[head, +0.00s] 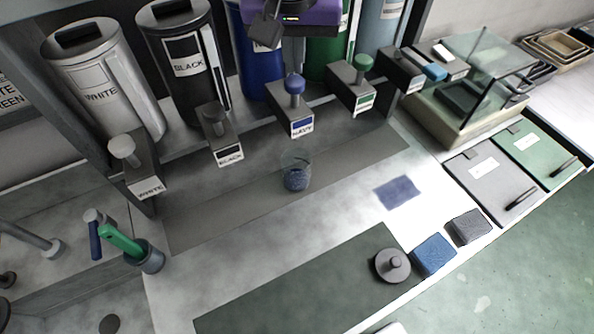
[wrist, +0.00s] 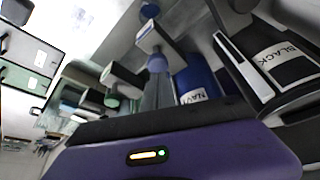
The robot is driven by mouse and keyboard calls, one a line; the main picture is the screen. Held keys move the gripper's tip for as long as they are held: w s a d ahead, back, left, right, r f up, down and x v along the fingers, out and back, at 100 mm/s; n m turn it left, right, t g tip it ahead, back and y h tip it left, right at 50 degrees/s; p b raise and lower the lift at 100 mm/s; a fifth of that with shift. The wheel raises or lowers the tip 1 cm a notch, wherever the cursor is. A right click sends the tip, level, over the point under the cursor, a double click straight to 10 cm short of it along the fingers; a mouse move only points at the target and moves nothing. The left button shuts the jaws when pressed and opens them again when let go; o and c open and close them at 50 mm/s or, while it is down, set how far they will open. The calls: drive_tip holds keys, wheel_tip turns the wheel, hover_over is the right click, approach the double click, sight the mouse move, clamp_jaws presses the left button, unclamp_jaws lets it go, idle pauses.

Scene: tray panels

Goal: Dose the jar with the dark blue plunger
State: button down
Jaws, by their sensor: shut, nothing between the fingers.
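The dark blue plunger (head: 294,84) stands raised on the dispenser block labelled NAVY (head: 302,121). It also shows in the wrist view (wrist: 157,63). The clear jar (head: 296,176) stands upright on the grey strip in front of that block, with dark blue material inside its lower part. I cannot tell the exact gap between fingers and plunger.
White (head: 124,147), black (head: 215,117) and green (head: 362,64) plungers stand on neighbouring blocks, with tall canisters behind. A cup with handled tools (head: 152,258) is at left. Blue (head: 433,254) and grey (head: 468,227) sponges and a round lid (head: 392,264) lie in front. A glass-sided case (head: 484,72) stands right.

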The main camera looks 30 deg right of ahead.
sight(295, 81)
drive_tip(key=shift+f, duration=0.15)
drive_tip(key=shift+f+b, duration=1.85)
drive_tip(key=shift+b, duration=0.2)
drive_tip(key=shift+r, duration=0.1)
drive_tip(key=shift+r+p, duration=0.95)
drive_tip(key=shift+r, duration=1)
drive_tip(key=shift+f, duration=0.15)
